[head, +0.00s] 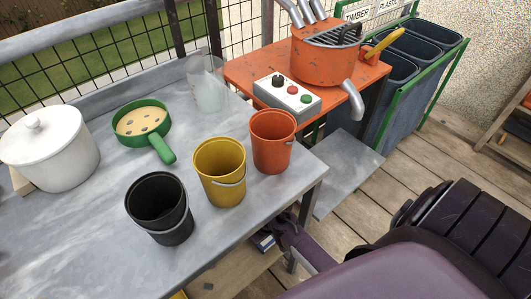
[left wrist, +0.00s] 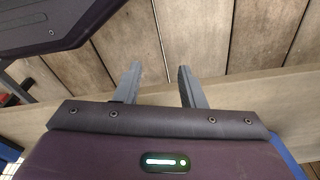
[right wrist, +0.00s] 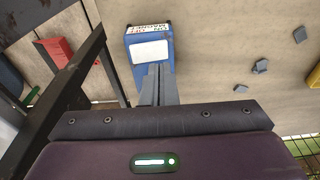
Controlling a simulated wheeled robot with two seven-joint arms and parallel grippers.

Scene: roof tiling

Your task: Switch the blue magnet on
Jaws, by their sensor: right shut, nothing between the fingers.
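The blue magnet, a blue box with a white face and a printed label, shows in the right wrist view (right wrist: 148,32). No switch can be made out on the magnet. My left gripper (left wrist: 157,78) is open and empty above wooden boards, away from the magnet.
The grey table (head: 100,215) carries black (head: 158,200), yellow (head: 219,172) and orange (head: 272,140) buckets near its front edge. A table leg (right wrist: 75,75) stands left of my right gripper. Grey fragments (right wrist: 265,68) lie on the shelf to the right.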

